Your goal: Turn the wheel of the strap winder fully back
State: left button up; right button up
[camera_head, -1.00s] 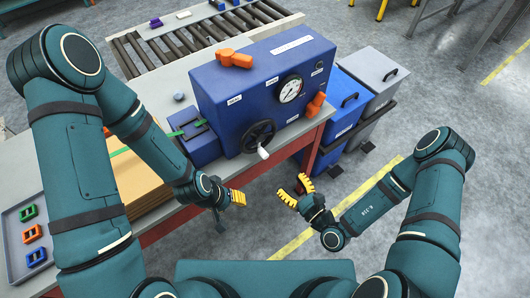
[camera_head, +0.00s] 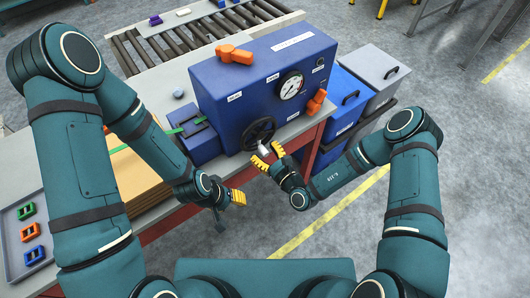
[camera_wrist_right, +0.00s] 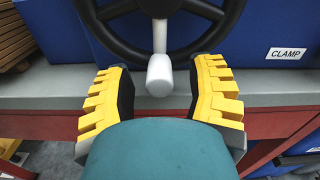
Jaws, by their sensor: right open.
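The black wheel (camera_head: 258,132) is on the front of the blue machine (camera_head: 232,100). In the right wrist view the wheel (camera_wrist_right: 111,9) shows a white spoke and a white handle (camera_wrist_right: 159,75) pointing towards the camera. My right gripper (camera_head: 268,156) is open just in front of the wheel. In the right wrist view its yellow fingers (camera_wrist_right: 160,88) stand on either side of the handle, apart from it; I cannot tell how far the handle reaches between them. My left gripper (camera_head: 238,198) is at the table's front edge, away from the wheel; its fingers are too small to judge.
A tray (camera_head: 12,245) with coloured buckles lies at the left. Blue (camera_head: 341,98) and grey (camera_head: 375,72) bins stand at the right.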

grip_shut()
dwell(0.3)
